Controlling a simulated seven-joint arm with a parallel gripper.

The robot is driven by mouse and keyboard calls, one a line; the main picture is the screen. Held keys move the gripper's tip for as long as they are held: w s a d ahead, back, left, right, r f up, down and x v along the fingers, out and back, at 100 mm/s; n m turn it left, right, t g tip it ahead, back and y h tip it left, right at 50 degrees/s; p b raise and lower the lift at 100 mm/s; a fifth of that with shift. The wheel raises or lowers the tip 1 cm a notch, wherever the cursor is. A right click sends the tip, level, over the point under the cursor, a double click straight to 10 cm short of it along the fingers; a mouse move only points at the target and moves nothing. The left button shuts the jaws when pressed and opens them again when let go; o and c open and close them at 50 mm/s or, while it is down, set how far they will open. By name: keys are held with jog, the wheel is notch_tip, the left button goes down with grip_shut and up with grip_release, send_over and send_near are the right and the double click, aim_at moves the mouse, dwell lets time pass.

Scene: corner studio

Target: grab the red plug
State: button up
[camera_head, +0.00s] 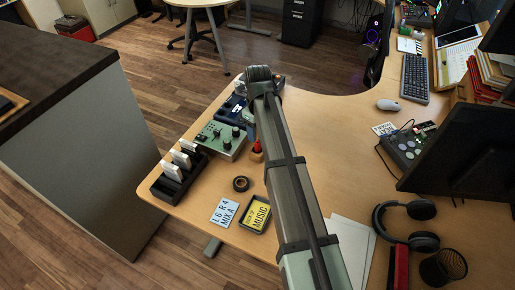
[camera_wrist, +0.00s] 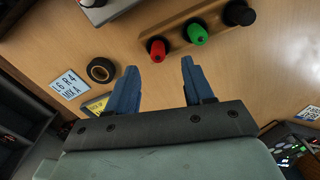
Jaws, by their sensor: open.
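The red plug (camera_wrist: 157,49) stands at the left end of a wooden strip (camera_wrist: 195,34) in the wrist view, beside a green plug (camera_wrist: 197,34) and a black plug (camera_wrist: 238,13). In the head view the red plug (camera_head: 257,147) shows just left of my arm, which hides the rest of the strip. My gripper (camera_wrist: 158,80) is open and empty, with two blue fingers. In the wrist view the red plug appears beyond the fingertips, between them and nearer the left one. No contact with it shows.
A roll of black tape (camera_head: 240,184) and two lettered plates, one white (camera_head: 225,212) and one yellow (camera_head: 256,215), lie on the desk (camera_head: 340,160) near the plug. A green knobbed box (camera_head: 221,138) stands to its left. Headphones (camera_head: 408,224) lie farther right.

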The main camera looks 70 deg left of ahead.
aim_at(258, 142)
jog(key=shift+s+d+f, duration=0.1)
jog(key=shift+d+f, duration=0.05)
jog(key=shift+f, duration=3.25)
grip_shut()
